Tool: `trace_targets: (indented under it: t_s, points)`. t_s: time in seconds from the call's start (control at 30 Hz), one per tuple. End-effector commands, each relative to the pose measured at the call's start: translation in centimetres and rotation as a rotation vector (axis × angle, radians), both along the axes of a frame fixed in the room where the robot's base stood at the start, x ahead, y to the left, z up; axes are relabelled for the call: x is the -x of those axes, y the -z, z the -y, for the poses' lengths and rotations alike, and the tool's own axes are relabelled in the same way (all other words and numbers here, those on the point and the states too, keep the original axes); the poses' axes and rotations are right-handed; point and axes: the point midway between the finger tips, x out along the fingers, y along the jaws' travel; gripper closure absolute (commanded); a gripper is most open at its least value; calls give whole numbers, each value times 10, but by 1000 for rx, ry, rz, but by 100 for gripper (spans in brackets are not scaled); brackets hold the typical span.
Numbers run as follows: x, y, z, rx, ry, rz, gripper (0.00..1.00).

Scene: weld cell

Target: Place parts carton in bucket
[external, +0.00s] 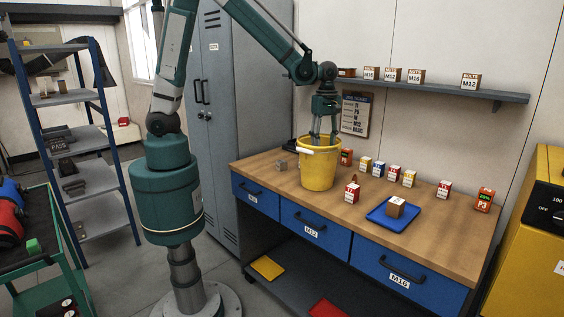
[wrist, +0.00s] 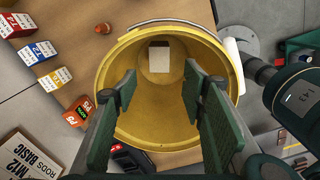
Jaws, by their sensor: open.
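The yellow bucket (external: 319,170) stands upright on the wooden workbench. My gripper (external: 322,136) points down at the bucket's mouth, with its fingers at about rim height. In the wrist view my gripper (wrist: 160,85) has its two green fingers wide apart with nothing between them. Inside the bucket (wrist: 150,126), a small box with a pale face (wrist: 159,57) lies at the bottom, apart from the fingers. It looks like a carton, but its label cannot be read. The external view hides the bucket's inside.
Several small labelled cartons (external: 352,192) stand on the bench (external: 285,190) right of the bucket. A wall shelf (external: 430,91) with more boxes is behind.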

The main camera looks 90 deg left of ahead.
Motion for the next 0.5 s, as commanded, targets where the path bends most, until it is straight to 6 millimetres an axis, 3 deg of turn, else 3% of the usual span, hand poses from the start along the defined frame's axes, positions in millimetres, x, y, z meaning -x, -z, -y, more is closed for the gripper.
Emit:
trace_targets:
  t_s: [0.5]
  points:
    - [39,-54,12,-24,311,97,58]
